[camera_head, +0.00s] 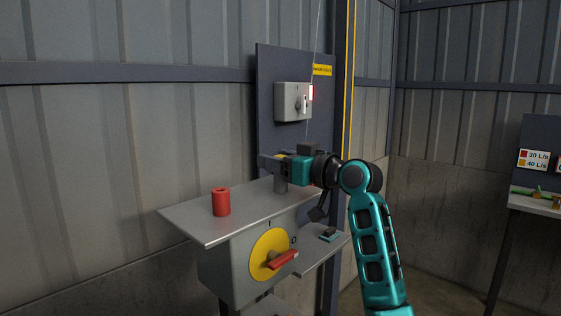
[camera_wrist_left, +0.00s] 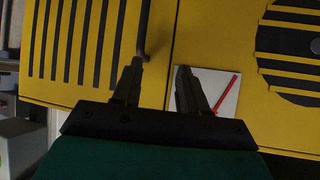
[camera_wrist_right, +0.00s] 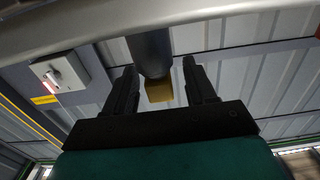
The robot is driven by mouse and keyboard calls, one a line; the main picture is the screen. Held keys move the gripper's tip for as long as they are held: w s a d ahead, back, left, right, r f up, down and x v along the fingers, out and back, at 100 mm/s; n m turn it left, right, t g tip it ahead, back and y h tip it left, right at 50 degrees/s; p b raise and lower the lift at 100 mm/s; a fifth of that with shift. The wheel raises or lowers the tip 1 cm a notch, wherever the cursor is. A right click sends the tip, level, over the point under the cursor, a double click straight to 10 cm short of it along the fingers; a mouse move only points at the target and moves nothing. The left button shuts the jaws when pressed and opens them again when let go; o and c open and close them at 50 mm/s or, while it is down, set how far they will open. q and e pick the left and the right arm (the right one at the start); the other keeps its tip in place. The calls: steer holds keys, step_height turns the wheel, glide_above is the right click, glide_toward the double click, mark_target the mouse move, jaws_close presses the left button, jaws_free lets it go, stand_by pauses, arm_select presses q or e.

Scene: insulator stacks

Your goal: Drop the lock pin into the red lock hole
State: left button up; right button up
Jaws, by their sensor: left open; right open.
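A red cylinder (camera_head: 221,202), the red lock hole by its colour, stands upright on the grey shelf (camera_head: 200,222) in the head view. A grey cylinder (camera_head: 281,185) stands on the same shelf to its right, partly under my right gripper (camera_head: 274,163). In the right wrist view, which looks upside down, a yellow block (camera_wrist_right: 159,91) shows at the end of the grey cylinder (camera_wrist_right: 150,55). It looks like the lock pin's head. It is between the open fingers of my right gripper (camera_wrist_right: 160,85), not clamped. My left gripper (camera_wrist_left: 160,88) is open and empty.
A yellow dial with a red handle (camera_head: 283,260) is on the box below the shelf. A grey switch box (camera_head: 292,101) is on the panel behind. A lower side shelf (camera_head: 325,248) holds a small dark item. The left wrist view shows a yellow slatted panel (camera_wrist_left: 210,35).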

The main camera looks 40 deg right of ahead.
steer(key=shift+w, duration=0.6)
jaws_close()
